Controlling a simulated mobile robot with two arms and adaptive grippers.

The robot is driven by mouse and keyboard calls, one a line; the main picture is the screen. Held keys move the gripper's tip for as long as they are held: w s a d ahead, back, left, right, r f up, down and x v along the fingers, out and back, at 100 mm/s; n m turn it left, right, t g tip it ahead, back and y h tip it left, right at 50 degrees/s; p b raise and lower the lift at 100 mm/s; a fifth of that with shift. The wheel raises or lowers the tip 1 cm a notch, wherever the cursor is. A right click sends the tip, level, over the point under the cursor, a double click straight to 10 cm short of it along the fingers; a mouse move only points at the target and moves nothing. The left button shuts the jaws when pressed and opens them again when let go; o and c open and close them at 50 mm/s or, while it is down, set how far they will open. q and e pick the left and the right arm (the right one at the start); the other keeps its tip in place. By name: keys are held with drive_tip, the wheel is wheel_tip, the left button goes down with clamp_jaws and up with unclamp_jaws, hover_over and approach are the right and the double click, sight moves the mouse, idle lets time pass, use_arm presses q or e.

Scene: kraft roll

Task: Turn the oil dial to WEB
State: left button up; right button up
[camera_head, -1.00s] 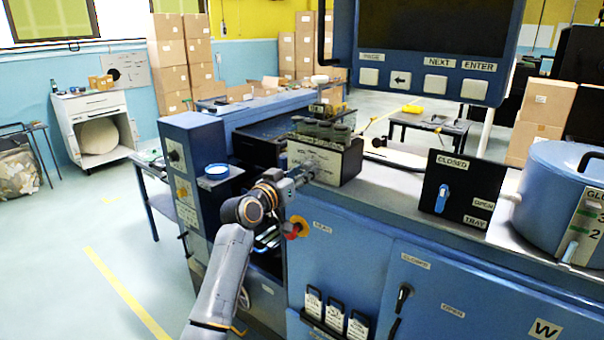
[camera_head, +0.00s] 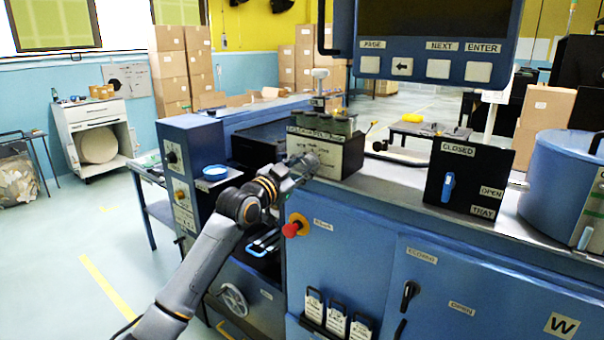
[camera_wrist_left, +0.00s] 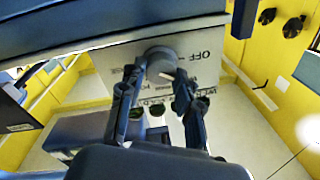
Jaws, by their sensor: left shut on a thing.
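The oil dial (camera_wrist_left: 160,58) is a round grey knob on a pale labelled panel (camera_wrist_left: 205,45) in the left wrist view. The word OFF shows beside it; the other lettering is too small or covered to read. A light pointer mark shows at the knob's edge, but I cannot tell which label it faces. My left gripper (camera_wrist_left: 162,80) has its two dark fingers on either side of the knob, shut on it. In the head view my left gripper (camera_head: 308,163) is at the front of the dial box (camera_head: 335,156) and hides the dial. My right gripper is not in view.
A red emergency knob (camera_head: 291,229) sits below my left wrist. A blue-lidded cup (camera_head: 215,172) is left of my arm. A black tray switch panel (camera_head: 466,178) and a blue drum (camera_head: 565,185) stand to the right.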

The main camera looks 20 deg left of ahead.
use_arm(q)
drive_tip(key=shift+f+m, duration=0.1)
drive_tip(key=shift+m, duration=0.7)
drive_tip(key=o, duration=1.2)
drive_tip(key=shift+c, duration=0.2)
drive_tip(key=v, duration=1.2)
